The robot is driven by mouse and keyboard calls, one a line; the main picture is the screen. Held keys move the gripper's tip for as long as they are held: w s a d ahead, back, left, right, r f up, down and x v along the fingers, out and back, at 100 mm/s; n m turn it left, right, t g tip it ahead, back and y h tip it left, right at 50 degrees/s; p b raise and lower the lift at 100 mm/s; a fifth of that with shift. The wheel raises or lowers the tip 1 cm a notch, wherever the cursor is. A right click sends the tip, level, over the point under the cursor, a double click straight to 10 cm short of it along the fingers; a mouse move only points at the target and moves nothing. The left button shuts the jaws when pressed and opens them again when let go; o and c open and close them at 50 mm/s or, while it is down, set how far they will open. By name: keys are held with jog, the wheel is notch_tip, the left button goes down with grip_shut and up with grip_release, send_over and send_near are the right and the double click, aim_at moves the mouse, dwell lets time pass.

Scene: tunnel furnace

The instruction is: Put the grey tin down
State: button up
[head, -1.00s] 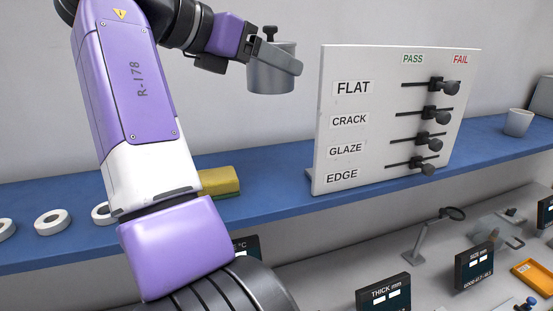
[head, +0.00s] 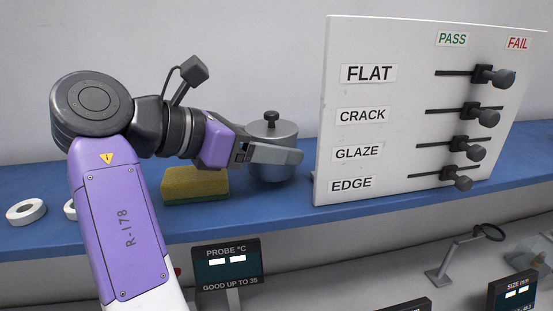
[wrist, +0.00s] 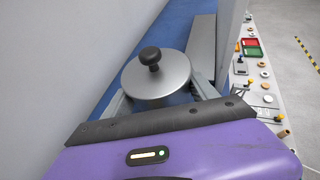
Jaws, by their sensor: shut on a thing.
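The grey tin (head: 272,135) has a lid with a dark knob and is upright. My gripper (head: 290,154) is shut on the tin from the left side in the head view. The tin is low over the blue shelf (head: 240,217), between the sponge and the white board; I cannot tell whether its base touches the shelf. In the wrist view the tin's lid (wrist: 158,75) shows between my gripper's fingers, with blue shelf beyond it. The fingers hide part of the tin's side.
A yellow-green sponge (head: 195,184) lies left of the tin. The white board (head: 400,60) with several black sliders stands close on the right. White rings (head: 26,212) lie farther left. A probe display (head: 226,262) stands below the shelf's front edge.

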notch_tip(320, 180, down, 2)
jog(key=shift+a+b, duration=0.15)
jog(key=shift+b, duration=0.55)
jog(key=shift+r, duration=0.15)
jog(key=shift+s, duration=0.1)
jog(key=o, duration=1.4)
jog(key=b+v, duration=0.2)
jog(key=v, duration=1)
